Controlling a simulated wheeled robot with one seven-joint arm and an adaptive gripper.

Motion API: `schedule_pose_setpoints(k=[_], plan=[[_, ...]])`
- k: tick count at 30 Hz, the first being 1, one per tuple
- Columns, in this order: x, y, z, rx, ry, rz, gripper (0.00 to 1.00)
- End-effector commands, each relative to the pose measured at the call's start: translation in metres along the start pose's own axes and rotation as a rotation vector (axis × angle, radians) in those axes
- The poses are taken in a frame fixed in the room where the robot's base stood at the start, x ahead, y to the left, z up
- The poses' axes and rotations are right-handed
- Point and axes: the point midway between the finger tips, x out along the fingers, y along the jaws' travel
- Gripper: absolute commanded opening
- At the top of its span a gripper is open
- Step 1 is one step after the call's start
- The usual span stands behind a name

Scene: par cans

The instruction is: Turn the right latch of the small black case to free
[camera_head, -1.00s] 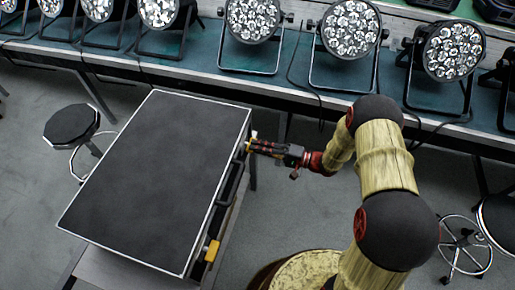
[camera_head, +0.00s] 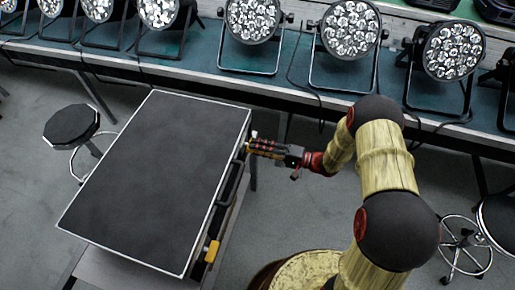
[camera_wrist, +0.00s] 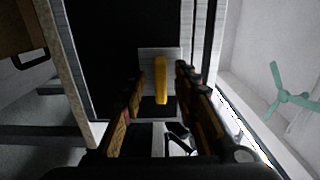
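The small black case (camera_head: 155,180) has a black top with pale edges, and its front side faces right in the head view. Its right latch is a yellow bar (camera_wrist: 161,80) on a pale plate, upright in the wrist view; in the head view it is largely hidden by my gripper. My gripper (camera_head: 252,147) is at the far end of the case's front. In the wrist view its fingers (camera_wrist: 160,88) stand either side of the yellow bar, with gaps visible, so it is open. The other yellow latch (camera_head: 212,251) is at the near end of the front.
A dark handle (camera_head: 231,184) lies between the latches. The case rests on a grey table (camera_head: 120,270). Several par cans (camera_head: 350,30) stand on the teal bench (camera_head: 205,55) behind. A stool (camera_head: 71,124) is at left; open floor lies right of the case.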

Motion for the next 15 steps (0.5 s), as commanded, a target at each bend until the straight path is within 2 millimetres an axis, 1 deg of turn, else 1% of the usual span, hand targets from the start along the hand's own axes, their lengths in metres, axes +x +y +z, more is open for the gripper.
schedule_pose_setpoints(k=[5, 12, 15], plan=[[-0.022, 0.000, -0.001, 0.000, 0.005, 0.000, 0.30], [-0.072, 0.000, -0.001, 0.000, 0.005, 0.000, 0.30], [-0.090, 0.000, -0.001, 0.000, 0.005, 0.000, 0.30]])
